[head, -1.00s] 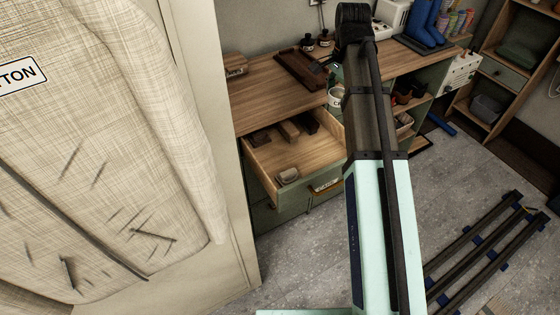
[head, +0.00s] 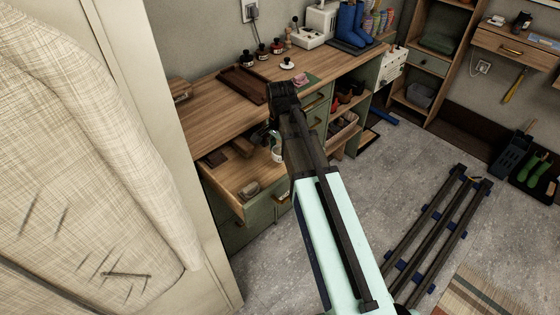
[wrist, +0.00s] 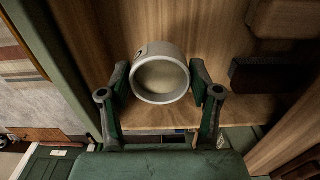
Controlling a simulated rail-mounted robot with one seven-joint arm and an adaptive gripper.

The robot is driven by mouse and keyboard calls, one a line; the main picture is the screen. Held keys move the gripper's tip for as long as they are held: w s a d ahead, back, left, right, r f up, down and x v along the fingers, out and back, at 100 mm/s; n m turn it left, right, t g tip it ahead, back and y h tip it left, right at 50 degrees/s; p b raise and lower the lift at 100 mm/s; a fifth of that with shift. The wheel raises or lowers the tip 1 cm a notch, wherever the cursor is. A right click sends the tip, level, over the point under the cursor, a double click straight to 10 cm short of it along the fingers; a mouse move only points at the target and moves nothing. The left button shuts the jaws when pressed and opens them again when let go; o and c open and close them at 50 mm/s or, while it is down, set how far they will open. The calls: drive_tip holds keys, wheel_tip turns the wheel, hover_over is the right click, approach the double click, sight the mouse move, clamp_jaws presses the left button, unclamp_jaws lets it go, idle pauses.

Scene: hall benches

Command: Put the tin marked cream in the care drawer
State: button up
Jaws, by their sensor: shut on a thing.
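My gripper (wrist: 160,82) is shut on a pale, round tin (wrist: 162,72), with a finger on each side and one round end facing the wrist camera. Its marking is not readable. In the head view the tin (head: 278,155) shows partly beside my dark gripper (head: 273,138), at the right side of the open drawer (head: 232,194). In the wrist view the drawer's wooden floor (wrist: 205,30) lies behind the tin; I cannot tell whether they touch. The drawer's front tag (head: 283,198) is partly hidden by my arm and too small to read.
The drawer holds a grey item (head: 250,188) near its front and brown blocks (head: 241,147) farther back. The bench top (head: 215,115) above carries a dark tray (head: 243,83) and several small bottles (head: 261,52). A tall fabric-covered panel (head: 80,150) stands close on the left.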

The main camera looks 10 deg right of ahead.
sight(280, 168)
drive_tip(key=shift+f, duration=2.7)
drive_tip(key=shift+f, duration=0.15)
drive_tip(key=o, duration=1.2)
wheel_tip(280, 168, up, 12)
drive_tip(key=shift+r, duration=0.2)
